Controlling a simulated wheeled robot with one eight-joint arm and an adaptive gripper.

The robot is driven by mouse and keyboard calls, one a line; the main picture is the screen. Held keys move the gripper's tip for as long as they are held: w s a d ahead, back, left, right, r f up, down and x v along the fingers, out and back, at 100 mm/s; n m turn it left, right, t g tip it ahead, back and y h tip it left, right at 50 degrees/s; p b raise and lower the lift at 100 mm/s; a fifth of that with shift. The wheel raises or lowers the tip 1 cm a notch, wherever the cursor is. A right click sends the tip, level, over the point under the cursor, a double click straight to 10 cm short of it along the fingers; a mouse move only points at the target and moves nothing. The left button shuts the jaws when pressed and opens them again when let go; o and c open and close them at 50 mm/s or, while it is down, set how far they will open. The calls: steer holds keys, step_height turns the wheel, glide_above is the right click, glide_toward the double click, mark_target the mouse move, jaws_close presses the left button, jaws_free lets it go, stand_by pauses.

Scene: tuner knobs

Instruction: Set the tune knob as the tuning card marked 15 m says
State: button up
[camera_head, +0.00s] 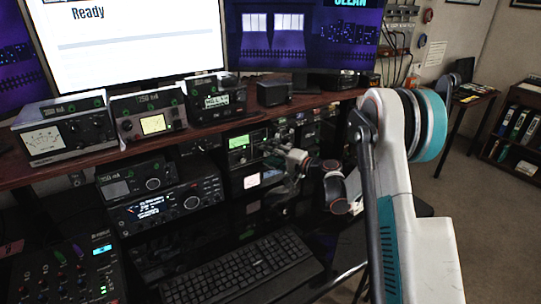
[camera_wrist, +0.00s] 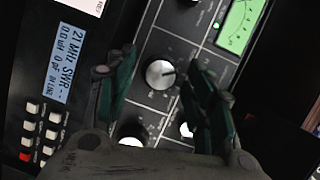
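In the wrist view, a round silver knob (camera_wrist: 160,74) with a dark pointer line toward its right side sits on a black panel (camera_wrist: 175,45) with white dividing lines. My gripper (camera_wrist: 161,56) is open, with one dark green finger on each side of this knob; I see gaps between fingers and knob. Its label is too small to read, so I cannot tell if it is the tune knob. In the head view my gripper (camera_head: 284,166) is at the radio stack below the shelf. I cannot make out a card marked 15 m in either view.
Other knobs (camera_wrist: 131,133) lie close by, partly hidden by my gripper. A lit screen (camera_wrist: 73,50) reading 21 MHz SWR and a green meter (camera_wrist: 240,24) flank the panel. A keyboard (camera_head: 243,270) lies below; the wooden shelf (camera_head: 150,155) runs above.

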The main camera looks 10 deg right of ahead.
steer(key=v, duration=1.2)
steer(key=shift+a, duration=0.1)
